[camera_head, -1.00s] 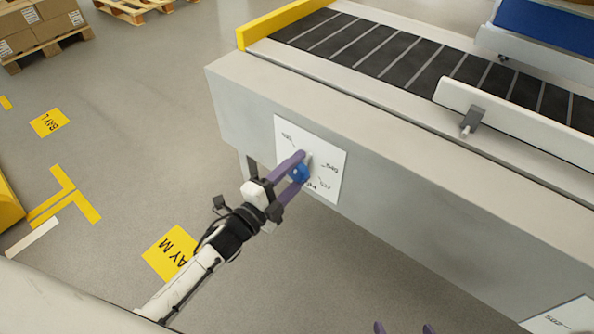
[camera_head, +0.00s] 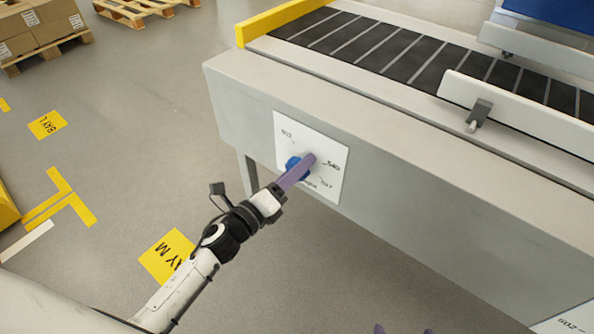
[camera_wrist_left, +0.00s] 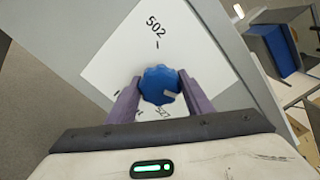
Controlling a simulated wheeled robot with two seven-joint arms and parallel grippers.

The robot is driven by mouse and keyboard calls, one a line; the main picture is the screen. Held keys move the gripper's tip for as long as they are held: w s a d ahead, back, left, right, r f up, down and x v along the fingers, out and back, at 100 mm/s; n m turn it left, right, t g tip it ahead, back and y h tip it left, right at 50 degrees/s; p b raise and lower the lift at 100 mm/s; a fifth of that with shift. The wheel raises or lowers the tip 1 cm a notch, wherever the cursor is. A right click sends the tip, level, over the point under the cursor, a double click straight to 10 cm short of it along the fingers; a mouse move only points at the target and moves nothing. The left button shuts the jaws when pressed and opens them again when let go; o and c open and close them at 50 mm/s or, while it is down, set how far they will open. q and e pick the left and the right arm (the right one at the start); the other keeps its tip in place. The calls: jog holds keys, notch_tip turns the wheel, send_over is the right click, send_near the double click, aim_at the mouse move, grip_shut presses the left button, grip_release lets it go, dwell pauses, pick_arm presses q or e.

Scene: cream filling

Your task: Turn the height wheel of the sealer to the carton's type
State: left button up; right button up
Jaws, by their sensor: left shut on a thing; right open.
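The blue height wheel (camera_head: 293,168) sits on a white dial plate (camera_head: 328,141) on the side of the grey sealer conveyor (camera_head: 400,190). In the left wrist view, the wheel (camera_wrist_left: 158,80) is between both purple fingers of my left gripper (camera_wrist_left: 161,88), which is shut on it. A pale mark on the wheel points toward the right finger. "502" is printed at the plate's top there; a lower label near the wheel is partly hidden. In the head view my left gripper (camera_head: 306,162) partly covers the wheel. Only fingertips of my right gripper (camera_head: 403,331) show at the bottom edge.
A second white plate (camera_head: 570,322) is at the lower right of the conveyor side. The dark belt (camera_head: 390,50) has a yellow end bar (camera_head: 285,20) and a pale guide rail (camera_head: 520,112). Cartons (camera_head: 45,35) stand on a pallet beyond.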

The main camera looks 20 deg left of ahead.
pick_arm(q)
jog(key=shift+f+m, duration=0.1)
jog(key=shift+m, duration=0.3)
jog(key=o, duration=1)
jog(key=shift+o, duration=0.2)
jog(key=shift+s, duration=0.15)
jog(key=v, duration=1)
